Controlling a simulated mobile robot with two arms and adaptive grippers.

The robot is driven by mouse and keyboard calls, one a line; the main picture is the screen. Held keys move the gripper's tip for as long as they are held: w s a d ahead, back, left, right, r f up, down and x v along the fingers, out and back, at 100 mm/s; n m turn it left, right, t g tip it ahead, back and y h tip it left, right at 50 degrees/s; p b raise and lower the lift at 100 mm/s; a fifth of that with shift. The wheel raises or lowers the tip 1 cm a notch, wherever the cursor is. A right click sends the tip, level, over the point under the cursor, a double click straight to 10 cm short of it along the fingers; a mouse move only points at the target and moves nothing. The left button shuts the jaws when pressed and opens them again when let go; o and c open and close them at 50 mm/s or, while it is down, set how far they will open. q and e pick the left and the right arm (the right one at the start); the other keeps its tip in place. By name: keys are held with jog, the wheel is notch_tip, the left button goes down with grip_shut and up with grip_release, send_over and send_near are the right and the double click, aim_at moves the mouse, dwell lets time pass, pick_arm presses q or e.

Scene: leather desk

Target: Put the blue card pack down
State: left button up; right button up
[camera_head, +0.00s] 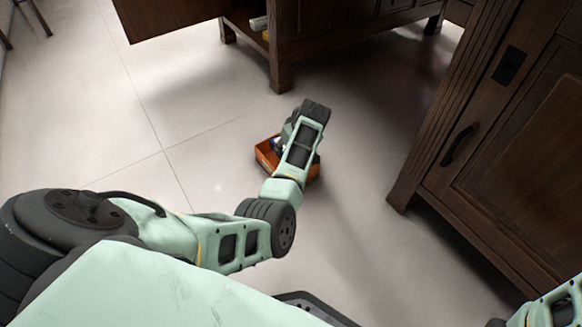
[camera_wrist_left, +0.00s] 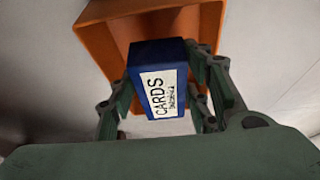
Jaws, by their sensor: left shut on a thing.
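The blue card pack (camera_wrist_left: 158,56), with a white "CARDS" label, is held between the fingers of my left gripper (camera_wrist_left: 163,88) in the left wrist view. The gripper is shut on its sides. An open orange box (camera_wrist_left: 103,37) lies behind the pack in that view. In the head view the orange box (camera_head: 266,154) stands on the floor, and my left arm reaches over it. My arm hides much of the box, and only a small bit of blue shows there. I cannot tell how far the pack is above the box bottom.
A dark wooden cabinet (camera_head: 505,150) stands at the right. Another dark wooden piece of furniture (camera_head: 330,38) on legs is at the back, with small items on its shelf. The pale tiled floor (camera_head: 180,100) is clear around the box. Part of my right arm shows at the lower right.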

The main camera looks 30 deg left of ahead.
pick_arm(q)
jog(key=shift+f+b, duration=1.9)
jog(key=shift+f, duration=0.9)
jog(key=shift+r, duration=0.1)
jog(key=o, duration=1.3)
jog(key=shift+f, duration=0.2)
jog(key=shift+o, duration=0.2)
